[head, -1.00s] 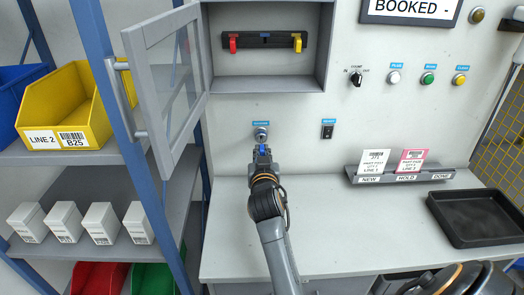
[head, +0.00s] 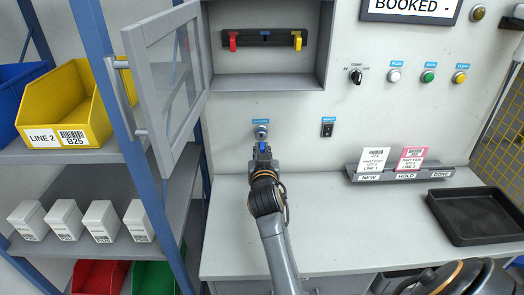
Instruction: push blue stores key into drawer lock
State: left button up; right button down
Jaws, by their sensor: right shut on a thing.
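The drawer lock (head: 261,131) is a round metal lock on the pale wall panel, under a small blue label. The blue key (head: 262,146) is in the tips of my right gripper (head: 263,153), just below the lock's face in the head view. My right gripper is shut on the key, and its arm reaches up from the bottom middle. The fingers hide most of the key. I cannot tell whether the key's tip touches or enters the lock. My left gripper is not in view.
Above is a recess with a red and yellow key rack (head: 265,40). A black switch (head: 327,130) is to the right. The worktop holds a card holder (head: 400,175) and black tray (head: 480,215).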

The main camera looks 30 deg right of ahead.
aim_at(262, 143)
jog(key=shift+x, duration=1.75)
dwell(1.8)
jog(key=shift+r, duration=0.2)
jog(key=c, duration=1.3)
grip_release()
jog(key=shift+r, duration=0.3)
notch_tip(262, 143, up, 9)
jog(key=shift+r, duration=0.2)
jog(key=shift+f, duration=0.1)
